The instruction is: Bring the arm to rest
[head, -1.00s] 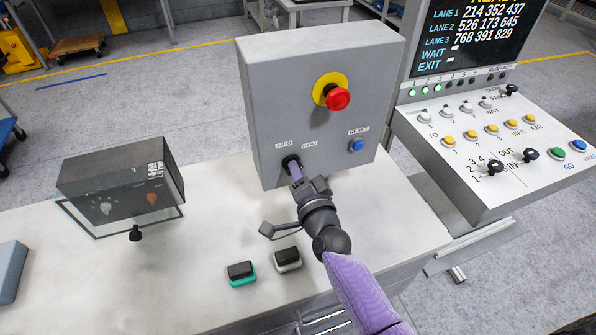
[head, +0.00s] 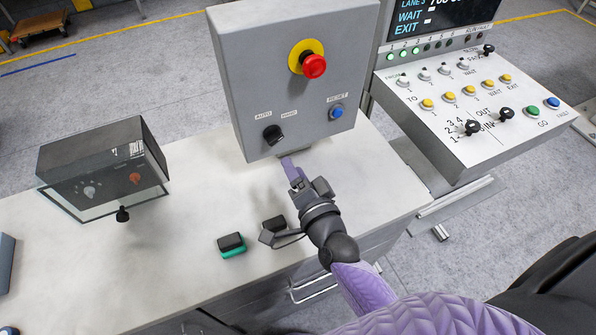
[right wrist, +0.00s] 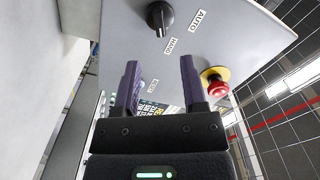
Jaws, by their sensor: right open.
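My right gripper (head: 288,168) is in the head view, just below the grey control box (head: 230,70) and above the white bench top. In the right wrist view its two purple fingers (right wrist: 160,85) stand apart with nothing between them. The black AUTO/HAND selector knob (head: 273,135) is on the box's front face, clear of the fingers; it also shows in the right wrist view (right wrist: 160,18). My left gripper is not in view.
The box carries a red emergency button (head: 314,66) and a blue RESET button (head: 337,112). A dark case (head: 103,165) stands on the bench (head: 160,265) at left. Two small rocker blocks, one green-based (head: 231,245), lie near my forearm. A switch console (head: 470,130) stands at right.

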